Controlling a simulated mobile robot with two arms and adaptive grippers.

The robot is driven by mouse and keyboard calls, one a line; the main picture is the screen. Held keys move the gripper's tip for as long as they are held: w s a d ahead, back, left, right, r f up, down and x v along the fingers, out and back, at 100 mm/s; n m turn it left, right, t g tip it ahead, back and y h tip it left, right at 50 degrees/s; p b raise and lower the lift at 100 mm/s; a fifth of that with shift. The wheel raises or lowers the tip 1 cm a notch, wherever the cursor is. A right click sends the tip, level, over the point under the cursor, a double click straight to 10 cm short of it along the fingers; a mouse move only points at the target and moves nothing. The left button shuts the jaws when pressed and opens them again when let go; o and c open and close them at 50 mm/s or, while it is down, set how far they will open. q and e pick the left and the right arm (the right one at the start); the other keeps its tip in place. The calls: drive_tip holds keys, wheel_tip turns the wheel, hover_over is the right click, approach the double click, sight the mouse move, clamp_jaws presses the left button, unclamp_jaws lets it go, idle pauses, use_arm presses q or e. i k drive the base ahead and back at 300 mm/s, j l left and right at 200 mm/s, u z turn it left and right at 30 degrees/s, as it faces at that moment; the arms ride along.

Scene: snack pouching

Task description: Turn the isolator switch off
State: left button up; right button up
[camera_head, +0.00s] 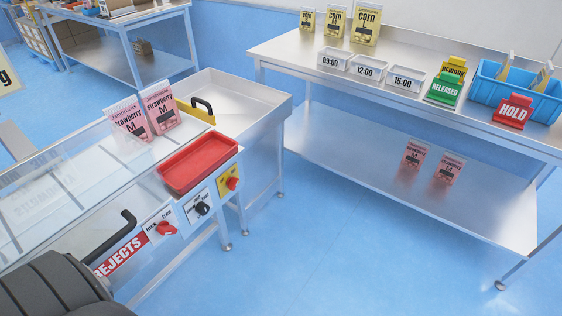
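A red rotary knob on a yellow plate (230,183), which looks like the isolator switch, is on the front side of the machine, at the right end of a row of controls. Its position is too small to read. Left of it is a black knob on a white label plate (201,207). Further left is a red knob on a white plate (162,226), whose label seems to include "free". Neither of my grippers is in view. A dark ribbed shape fills the lower left corner and hides part of the machine's front.
A red tray (198,165) sits on the machine edge above the knobs. A black handle (112,238) juts out by the REJECTS label (121,256). Strawberry pouches (160,108) stand on the machine. A steel table (400,112) stands right; blue floor (290,250) between is clear.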

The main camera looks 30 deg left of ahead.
sight(232, 181)
drive_tip(key=i+u, duration=0.3)
drive_tip(key=i+l+u, duration=0.3)
drive_tip(key=i, duration=0.2)
drive_tip(key=i+l+u, duration=0.3)
drive_tip(key=i+j, duration=0.1)
